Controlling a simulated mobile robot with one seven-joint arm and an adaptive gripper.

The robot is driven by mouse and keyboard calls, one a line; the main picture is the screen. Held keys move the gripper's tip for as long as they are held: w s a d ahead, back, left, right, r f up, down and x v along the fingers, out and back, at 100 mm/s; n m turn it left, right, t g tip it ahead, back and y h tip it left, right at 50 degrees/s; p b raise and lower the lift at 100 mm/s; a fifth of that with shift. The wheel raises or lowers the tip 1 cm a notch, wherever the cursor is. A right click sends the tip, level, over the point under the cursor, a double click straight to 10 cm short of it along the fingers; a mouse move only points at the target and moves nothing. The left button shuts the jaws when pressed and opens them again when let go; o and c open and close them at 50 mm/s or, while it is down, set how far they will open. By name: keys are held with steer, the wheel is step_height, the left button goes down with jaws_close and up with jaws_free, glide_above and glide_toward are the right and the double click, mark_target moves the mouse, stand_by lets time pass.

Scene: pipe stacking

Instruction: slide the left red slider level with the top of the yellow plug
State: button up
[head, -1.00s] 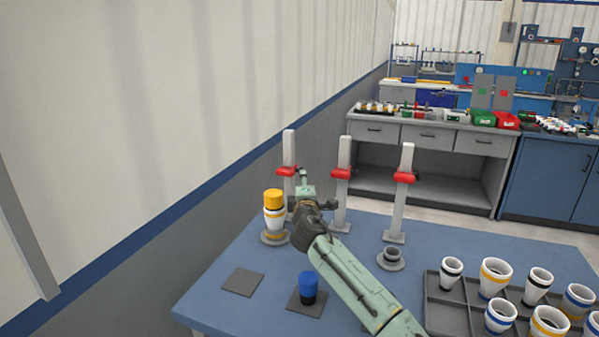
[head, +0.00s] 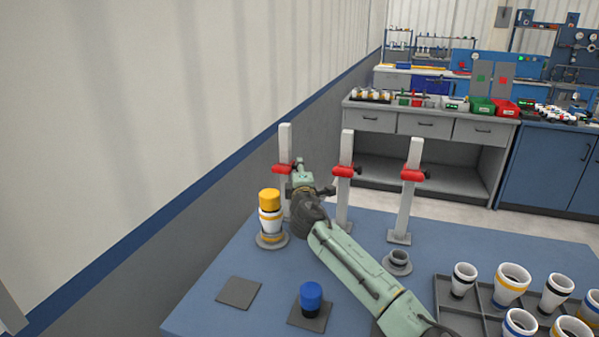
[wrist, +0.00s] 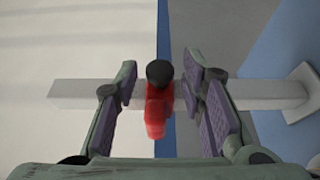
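The yellow plug (head: 269,199) tops a white-and-dark stack at the left, in front of that post. In the head view the slider appears above the plug's top. My gripper (head: 302,168) is at the left post, beside the slider and partly covering it. In the wrist view my gripper (wrist: 160,84) is open, one finger on each side of the red slider (wrist: 157,108) and its black knob (wrist: 159,72). Gaps show between slider and fingers. The post (wrist: 265,94) runs sideways across that view.
Two more posts with red sliders, a middle one (head: 344,170) and a right one (head: 413,174), stand to the right. A blue plug (head: 311,296) stands on a dark pad in front. A tray (head: 446,318) of white pipe pieces is at the right. The wall is close on the left.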

jaws_close()
stand_by(0.6)
